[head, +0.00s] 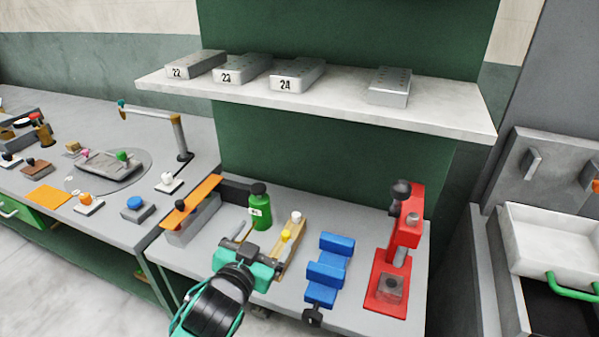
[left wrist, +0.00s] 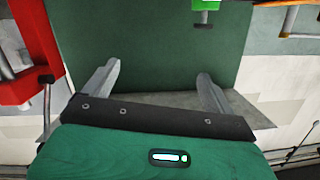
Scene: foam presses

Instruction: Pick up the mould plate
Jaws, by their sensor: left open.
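Several grey metal mould plates lie on the white shelf (head: 440,112). Those marked 22 (head: 196,64), 23 (head: 243,70) and 24 (head: 298,75) are in a group at the left. One more plate (head: 390,86) with no number visible lies apart at the right. My left gripper (head: 248,248) is below the shelf, over the front of the grey bench, away from all the plates. In the left wrist view its two fingers (left wrist: 160,77) are spread with nothing between them. My right gripper is not in view.
The bench below holds a green bottle (head: 260,207), a blue vise-like block (head: 328,262), a red press (head: 402,245) and an orange-topped grey box (head: 192,215). A white tray (head: 552,236) is at the right. The shelf has a free gap between plate 24 and the right plate.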

